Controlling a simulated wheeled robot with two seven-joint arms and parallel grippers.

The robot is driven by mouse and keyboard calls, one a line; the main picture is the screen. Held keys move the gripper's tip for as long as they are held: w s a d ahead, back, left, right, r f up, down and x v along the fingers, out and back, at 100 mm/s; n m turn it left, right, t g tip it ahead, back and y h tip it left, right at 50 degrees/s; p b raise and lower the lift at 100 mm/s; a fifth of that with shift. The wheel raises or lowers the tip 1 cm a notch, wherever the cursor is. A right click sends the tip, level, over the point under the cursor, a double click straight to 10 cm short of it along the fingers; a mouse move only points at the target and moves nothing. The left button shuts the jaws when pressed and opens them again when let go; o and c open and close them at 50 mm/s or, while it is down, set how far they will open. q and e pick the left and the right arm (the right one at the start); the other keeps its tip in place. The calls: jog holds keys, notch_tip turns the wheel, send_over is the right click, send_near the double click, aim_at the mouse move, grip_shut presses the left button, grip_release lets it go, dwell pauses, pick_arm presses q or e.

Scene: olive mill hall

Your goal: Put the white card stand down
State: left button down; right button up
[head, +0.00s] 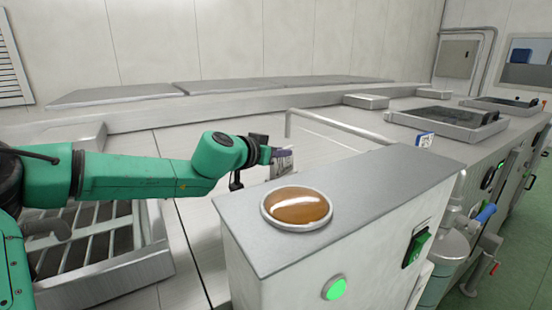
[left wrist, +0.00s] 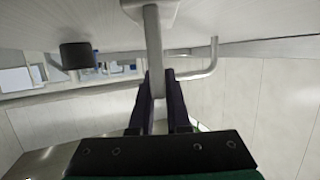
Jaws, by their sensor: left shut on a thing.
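My left gripper (head: 279,155) is at the end of the green arm, just beyond the far left edge of the metal cabinet top. It is shut on the white card stand (head: 282,167), which shows small and partly hidden in the head view. In the left wrist view the dark fingers (left wrist: 160,95) close on a pale upright part of the white card stand (left wrist: 153,45), with a wider pale piece at the picture's top. I cannot tell whether the stand touches a surface. My right gripper is not in view.
The cabinet top (head: 350,195) holds a round amber-filled dish (head: 297,208); the rest of it is mostly bare. A bent metal rail (head: 335,124) rises behind it. A slatted metal grate (head: 100,240) lies at left.

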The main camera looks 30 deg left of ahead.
pick_arm(q)
jog(key=shift+s+d, duration=0.1)
jog(key=shift+s, duration=0.05)
jog(key=shift+d, duration=0.2)
jog(key=c, duration=0.9)
grip_release()
jog(key=shift+d, duration=0.2)
jog(key=shift+w+a+f, duration=0.1)
jog(key=shift+w+a, duration=0.05)
jog(key=shift+w, duration=0.05)
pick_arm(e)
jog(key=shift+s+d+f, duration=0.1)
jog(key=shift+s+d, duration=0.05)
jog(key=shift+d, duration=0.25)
pick_arm(q)
jog(key=shift+a, duration=0.1)
